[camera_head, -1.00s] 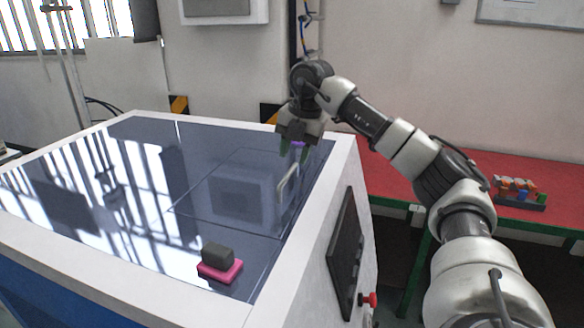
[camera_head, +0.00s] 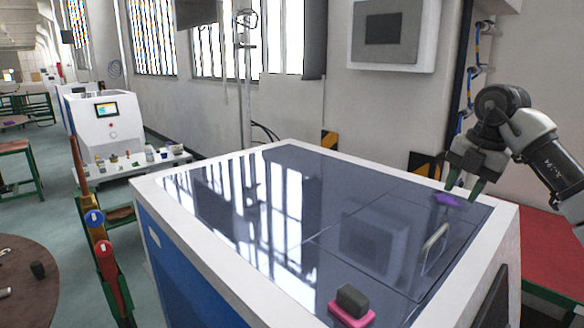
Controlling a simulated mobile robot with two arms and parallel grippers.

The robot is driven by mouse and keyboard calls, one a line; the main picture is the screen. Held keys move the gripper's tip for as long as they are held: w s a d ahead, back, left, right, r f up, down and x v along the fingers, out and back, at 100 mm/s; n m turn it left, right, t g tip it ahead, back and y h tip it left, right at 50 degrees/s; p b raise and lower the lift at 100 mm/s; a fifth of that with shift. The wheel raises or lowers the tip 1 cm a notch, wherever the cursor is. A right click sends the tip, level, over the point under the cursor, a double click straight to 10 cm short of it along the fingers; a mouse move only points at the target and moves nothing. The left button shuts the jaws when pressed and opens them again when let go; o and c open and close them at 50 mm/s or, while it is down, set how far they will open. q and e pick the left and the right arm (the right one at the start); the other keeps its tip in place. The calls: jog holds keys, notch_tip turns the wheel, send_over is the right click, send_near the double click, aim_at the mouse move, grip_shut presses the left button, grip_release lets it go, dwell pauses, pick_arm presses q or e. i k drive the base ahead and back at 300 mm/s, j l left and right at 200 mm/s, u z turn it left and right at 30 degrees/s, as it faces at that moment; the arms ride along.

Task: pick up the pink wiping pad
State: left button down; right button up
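The pink wiping pad (camera_head: 341,315) lies flat on the dark glossy top of the white and blue machine (camera_head: 170,192), near its front edge. A dark grey block-shaped grip (camera_head: 352,299) sits on the pad. My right gripper (camera_head: 463,190) is above the far right part of the machine top, well away from the pad, with its greenish fingers apart. A purple patch (camera_head: 447,200) shows just below the fingers; I cannot tell whether it is an object or a reflection. My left gripper is not in view.
A metal handle (camera_head: 434,243) stands on the glossy top between the pad and my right gripper. A red table (camera_head: 550,250) is at the right. A brown round table (camera_head: 30,285) and a green-legged stand are at the left. Open floor lies between them.

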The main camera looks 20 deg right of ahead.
aim_at(350, 305)
jog(key=k, duration=1.5)
